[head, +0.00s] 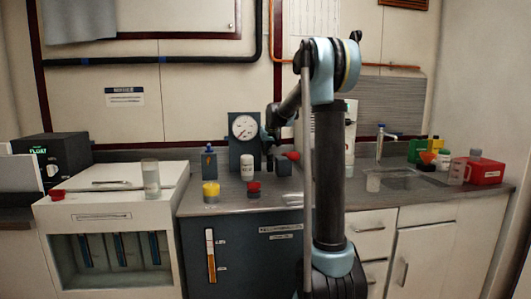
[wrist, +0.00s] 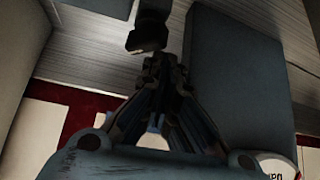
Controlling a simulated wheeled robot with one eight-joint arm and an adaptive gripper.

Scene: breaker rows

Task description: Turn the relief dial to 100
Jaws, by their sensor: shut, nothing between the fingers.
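No label reading "relief" is legible, so I cannot tell for certain which part is the relief dial. A white round gauge face (head: 243,127) with a needle is on an upright dark panel at the back of the counter. A black box (head: 68,158) with green lettering and a round knob stands at the far left. My gripper (wrist: 165,62) is shut and empty in the wrist view. Its tips are just below a dark blocky part (wrist: 147,33), and I cannot tell whether they touch. In the head view my wrist is just right of the gauge; the fingertips are not clear.
A white bottle (head: 247,167), a yellow-topped jar (head: 211,191) and a red-capped jar (head: 254,189) stand before the panel. A small grey block (head: 283,170) with a red part is to the right. A blue-grey slab (wrist: 238,80) lies close right of my fingers.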

